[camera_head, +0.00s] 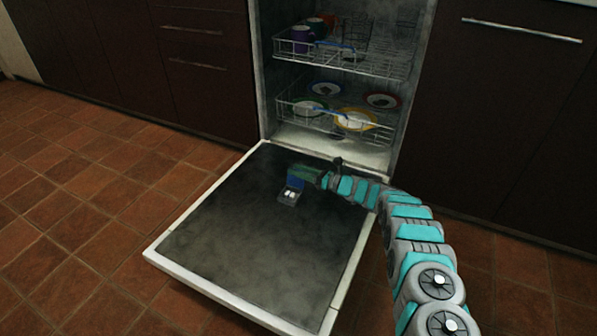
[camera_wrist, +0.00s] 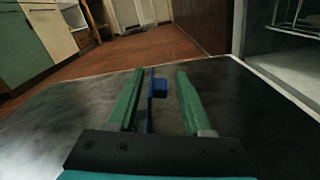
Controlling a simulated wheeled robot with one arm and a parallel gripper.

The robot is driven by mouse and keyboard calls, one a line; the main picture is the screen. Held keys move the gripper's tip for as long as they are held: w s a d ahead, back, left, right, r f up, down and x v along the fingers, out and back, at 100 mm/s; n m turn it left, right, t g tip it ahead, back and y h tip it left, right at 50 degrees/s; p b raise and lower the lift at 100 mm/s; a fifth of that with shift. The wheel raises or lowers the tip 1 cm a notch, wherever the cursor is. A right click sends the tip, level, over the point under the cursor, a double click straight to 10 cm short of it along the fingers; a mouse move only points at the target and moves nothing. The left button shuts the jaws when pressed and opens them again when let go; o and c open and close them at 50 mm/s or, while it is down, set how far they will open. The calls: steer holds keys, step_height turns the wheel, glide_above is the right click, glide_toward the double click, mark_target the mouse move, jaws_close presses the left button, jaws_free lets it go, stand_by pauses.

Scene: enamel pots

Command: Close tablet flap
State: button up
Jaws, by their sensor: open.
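The blue tablet flap (camera_head: 294,183) stands up, open, on the inner face of the lowered dishwasher door. Beside its base, the small tablet compartment (camera_head: 288,199) shows white pieces inside. My gripper (camera_head: 298,171) has green fingers and is just behind the flap, low over the door. In the wrist view my gripper (camera_wrist: 160,75) is open, with the blue flap (camera_wrist: 149,105) seen nearly edge-on between the fingers, closer to the left one. Whether a finger touches the flap cannot be told. The compartment is not clearly visible in the wrist view.
The dark door panel (camera_head: 245,255) with a pale rim lies flat and is mostly clear. The lower rack (camera_head: 330,110) holds several dishes, and the upper rack (camera_head: 345,50) holds cups. Dark cabinets (camera_head: 520,120) flank the dishwasher. Tiled floor lies around.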

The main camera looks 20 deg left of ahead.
steer(key=shift+a, duration=0.15)
steer(key=shift+c, duration=0.2)
jaws_close()
stand_by(0.3)
